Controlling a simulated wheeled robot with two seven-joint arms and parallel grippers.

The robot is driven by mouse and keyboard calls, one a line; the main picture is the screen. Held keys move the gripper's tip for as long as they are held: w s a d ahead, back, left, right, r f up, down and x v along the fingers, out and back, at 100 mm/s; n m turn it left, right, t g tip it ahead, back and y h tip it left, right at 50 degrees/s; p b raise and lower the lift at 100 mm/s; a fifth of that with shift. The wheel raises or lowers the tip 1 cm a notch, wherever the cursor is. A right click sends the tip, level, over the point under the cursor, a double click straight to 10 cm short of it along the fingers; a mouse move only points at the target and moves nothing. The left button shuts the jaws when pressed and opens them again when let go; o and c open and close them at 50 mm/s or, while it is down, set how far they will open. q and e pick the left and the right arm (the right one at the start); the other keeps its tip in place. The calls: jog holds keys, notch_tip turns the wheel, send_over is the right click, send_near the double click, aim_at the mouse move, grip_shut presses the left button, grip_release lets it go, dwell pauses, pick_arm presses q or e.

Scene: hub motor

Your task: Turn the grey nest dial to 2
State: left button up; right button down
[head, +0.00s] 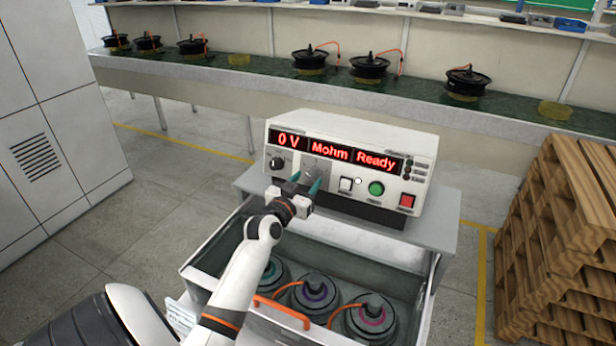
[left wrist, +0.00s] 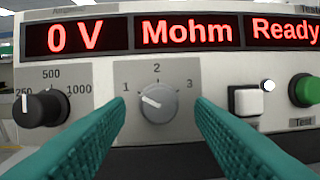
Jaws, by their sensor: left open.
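The grey nest dial (left wrist: 159,102) is on the front of the white tester (head: 345,140), below the red display. In the left wrist view it has the labels 1, 2 and 3 around it, and its white mark points to the upper left, toward 1. My left gripper (head: 306,184) is open in front of the panel. In the left wrist view its teal fingers stand left and right of the dial, with no contact visible. In the head view the gripper partly hides the dial area. My right gripper is not in view.
A black voltage knob (left wrist: 40,108) sits left of the dial. A white switch (left wrist: 245,100) and a green button (left wrist: 306,91) are to its right. An open drawer (head: 340,256) with several motors is below the tester. Wooden pallets (head: 560,240) stand at right.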

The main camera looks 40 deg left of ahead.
pick_arm(q)
jog(key=shift+w+a+r, duration=0.1)
jog(key=shift+w+a, duration=0.05)
jog(key=shift+w, duration=0.55)
jog(key=shift+c, duration=0.6)
jog(key=c, duration=0.8)
jog(key=shift+c, duration=0.2)
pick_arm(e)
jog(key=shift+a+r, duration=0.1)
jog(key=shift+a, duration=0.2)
